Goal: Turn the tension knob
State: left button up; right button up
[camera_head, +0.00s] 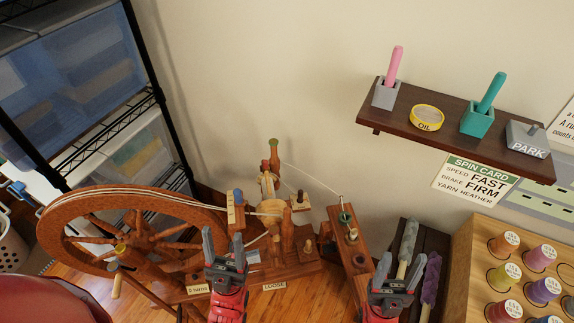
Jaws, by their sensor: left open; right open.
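A wooden spinning wheel stands at the left, with a large spoked wheel (100,200) and an upright bobbin assembly (268,192). A "LOOSE" label (274,286) lies at the foot of its frame, and an "8 turns" label (198,289) is left of it. Several small knob-like parts show, including a blue-topped peg (238,196) and a green-topped post (274,150); I cannot tell which is the tension knob. My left gripper (223,243) is open and empty in front of the frame, hiding part of it. My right gripper (399,270) is open and empty, right of the wooden upright (345,245).
A wall shelf (445,129) holds a pink tool, an oil tin, a teal tool and a "PARK" block. A spin card (475,183) reads FAST, FIRM, HEATHER. A spool rack (470,245) stands at lower right. Grey and purple fibre rolls (431,277) lie beside my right gripper.

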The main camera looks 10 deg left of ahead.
aim_at(307, 249)
jog(key=k+j, duration=0.35)
jog(key=k, duration=0.15)
jog(key=k+j+z, duration=0.1)
jog(key=k+j, duration=0.25)
jog(key=k, duration=0.2)
